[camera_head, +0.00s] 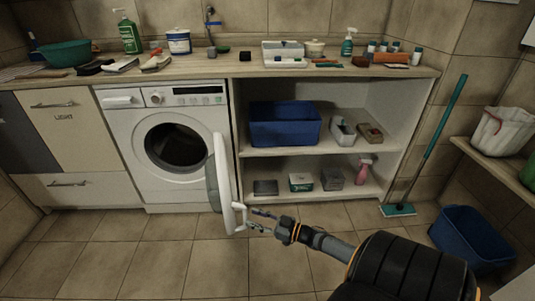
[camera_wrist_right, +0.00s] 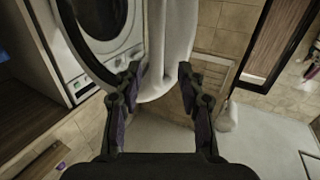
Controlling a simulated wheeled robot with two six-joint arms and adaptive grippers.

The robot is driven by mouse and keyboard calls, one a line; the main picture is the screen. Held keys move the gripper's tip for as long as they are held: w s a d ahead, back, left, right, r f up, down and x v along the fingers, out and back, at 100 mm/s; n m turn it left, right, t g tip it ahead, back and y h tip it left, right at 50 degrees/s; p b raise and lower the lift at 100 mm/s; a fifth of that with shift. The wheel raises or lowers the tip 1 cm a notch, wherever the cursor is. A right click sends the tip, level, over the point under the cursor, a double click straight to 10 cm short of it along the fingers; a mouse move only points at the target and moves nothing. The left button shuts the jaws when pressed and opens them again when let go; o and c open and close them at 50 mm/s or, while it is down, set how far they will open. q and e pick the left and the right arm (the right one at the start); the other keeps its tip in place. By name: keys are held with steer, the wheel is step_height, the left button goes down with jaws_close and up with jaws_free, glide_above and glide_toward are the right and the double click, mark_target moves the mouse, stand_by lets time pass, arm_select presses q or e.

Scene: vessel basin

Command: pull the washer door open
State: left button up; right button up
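The white washer (camera_head: 182,119) stands under the counter in the head view, with its round dark drum opening uncovered. Its door (camera_head: 213,180) is swung wide out toward me and shows nearly edge-on, with a white handle part (camera_head: 241,217) at its lower right. My right gripper (camera_head: 256,218) is right beside that handle part with its fingers apart. In the right wrist view the white door (camera_wrist_right: 170,45) reaches down between the spread fingertips of the gripper (camera_wrist_right: 159,80); I cannot tell whether either finger touches it. My left gripper is not in view.
Open shelves right of the washer hold a blue bin (camera_head: 285,125) and small boxes. A teal mop (camera_head: 437,145) leans at the right, near a blue tub (camera_head: 470,238) on the floor. The counter (camera_head: 225,70) is crowded. The tiled floor before the washer is clear.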

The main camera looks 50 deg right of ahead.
steer(key=v, duration=0.7)
steer(key=shift+a, duration=0.1)
